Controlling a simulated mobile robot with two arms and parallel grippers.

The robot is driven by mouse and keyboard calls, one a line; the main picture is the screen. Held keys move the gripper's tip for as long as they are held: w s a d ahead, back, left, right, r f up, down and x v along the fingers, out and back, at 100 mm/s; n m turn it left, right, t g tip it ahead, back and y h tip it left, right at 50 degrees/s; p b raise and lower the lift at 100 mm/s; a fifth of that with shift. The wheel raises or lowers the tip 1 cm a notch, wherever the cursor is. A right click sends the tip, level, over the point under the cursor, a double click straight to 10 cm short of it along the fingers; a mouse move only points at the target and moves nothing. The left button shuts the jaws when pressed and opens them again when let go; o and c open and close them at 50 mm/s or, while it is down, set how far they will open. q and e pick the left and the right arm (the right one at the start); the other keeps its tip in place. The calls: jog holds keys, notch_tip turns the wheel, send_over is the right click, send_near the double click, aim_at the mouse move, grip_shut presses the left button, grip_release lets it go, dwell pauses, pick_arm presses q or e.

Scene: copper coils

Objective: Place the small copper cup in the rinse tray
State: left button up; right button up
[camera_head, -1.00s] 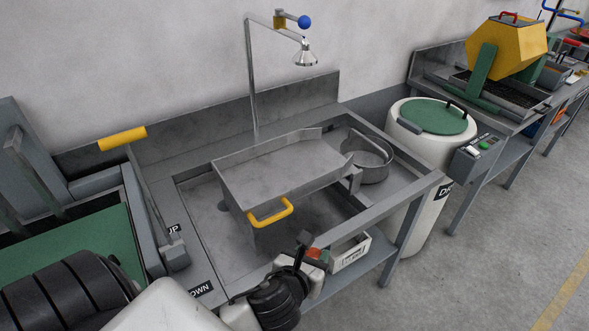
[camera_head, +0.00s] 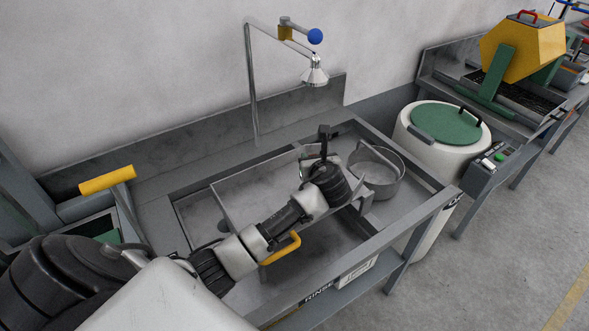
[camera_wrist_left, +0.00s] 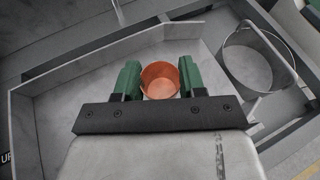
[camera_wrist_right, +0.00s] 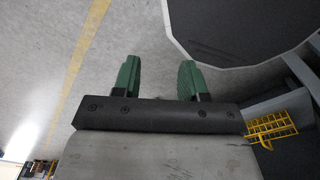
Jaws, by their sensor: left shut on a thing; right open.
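The small copper cup (camera_wrist_left: 160,80) is between the green fingers of my left gripper (camera_wrist_left: 160,78), with its open mouth showing in the left wrist view. In the head view my left gripper (camera_head: 324,146) is over the far right part of the grey metal tray with a yellow handle (camera_head: 252,195), and the cup is mostly hidden. I take this tray to be the rinse tray; its floor also shows in the left wrist view (camera_wrist_left: 60,112). I cannot tell the cup's height above it. My right gripper (camera_wrist_right: 160,78) is open and empty, away from the tray, with floor behind it.
A round metal bucket (camera_head: 378,188) stands right of the tray, close to my left gripper. A shower head (camera_head: 314,72) hangs on a pipe behind. A yellow-handled lever (camera_head: 107,180) is at left. A white drum with a green lid (camera_head: 445,122) stands right.

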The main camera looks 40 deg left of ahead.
pick_arm(q)
send_over(298, 179)
jog(key=f, duration=0.3)
jog(key=shift+s+d+f+p, duration=0.1)
jog(key=shift+d+f+p, duration=0.05)
jog(key=shift+d+p, duration=0.15)
jog(key=shift+a+f, duration=0.4)
jog(key=shift+f, duration=1.9)
pick_arm(e)
jog(key=shift+w+a+r, duration=0.55)
jog(key=shift+w+r, duration=0.1)
jog(key=shift+w, duration=0.1)
pick_arm(q)
jog(key=o, duration=0.9)
pick_arm(e)
jog(key=shift+s+d, duration=0.15)
jog(key=shift+d, duration=0.2)
pick_arm(q)
jog(key=v, duration=1.1)
jog(key=shift+d+r, duration=0.15)
jog(key=shift+s+d+r, duration=0.15)
jog(key=shift+s+d, duration=0.05)
jog(key=shift+s, duration=0.05)
pick_arm(e)
jog(key=shift+a+f, duration=0.15)
jog(key=shift+f, duration=0.05)
